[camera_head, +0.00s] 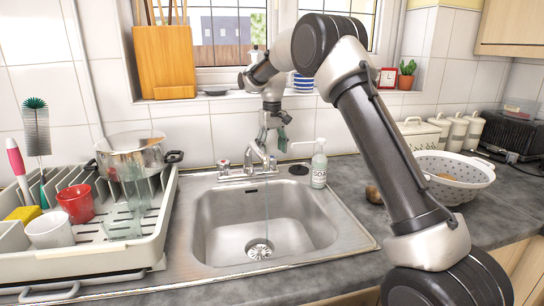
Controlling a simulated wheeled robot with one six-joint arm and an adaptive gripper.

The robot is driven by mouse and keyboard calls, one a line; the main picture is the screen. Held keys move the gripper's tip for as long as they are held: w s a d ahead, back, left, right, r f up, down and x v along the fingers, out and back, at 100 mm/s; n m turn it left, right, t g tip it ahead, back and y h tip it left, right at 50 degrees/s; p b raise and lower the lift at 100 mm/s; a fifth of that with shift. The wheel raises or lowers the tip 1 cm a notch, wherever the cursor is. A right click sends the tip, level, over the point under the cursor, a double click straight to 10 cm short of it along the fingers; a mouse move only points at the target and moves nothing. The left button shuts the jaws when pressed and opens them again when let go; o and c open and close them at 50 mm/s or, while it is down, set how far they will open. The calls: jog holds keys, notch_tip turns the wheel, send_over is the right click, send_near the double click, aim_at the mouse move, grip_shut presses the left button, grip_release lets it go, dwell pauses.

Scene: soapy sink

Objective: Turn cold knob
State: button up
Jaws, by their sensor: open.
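The faucet (250,165) stands at the back of the steel sink, with its curved spout over the basin. A knob (224,165) with a reddish top is on its left side. The other knob (272,161) is on its right side, small and partly hard to make out; I take it as the cold knob. My gripper (272,142) points down from above, just over the right knob, with its fingers apart and nothing seen between them. I cannot tell whether it touches the knob. A thin stream of water (267,215) seems to fall from the spout toward the drain.
A soap bottle (319,167) stands close to the right of the faucet. A dish rack (100,243) with cups and a pot (130,155) is on the left. A white colander (452,180) is on the right. The sink basin (225,225) is clear.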

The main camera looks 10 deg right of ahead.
aim_at(272, 157)
notch_tip(272, 157, up, 9)
jog(key=shift+f, duration=0.15)
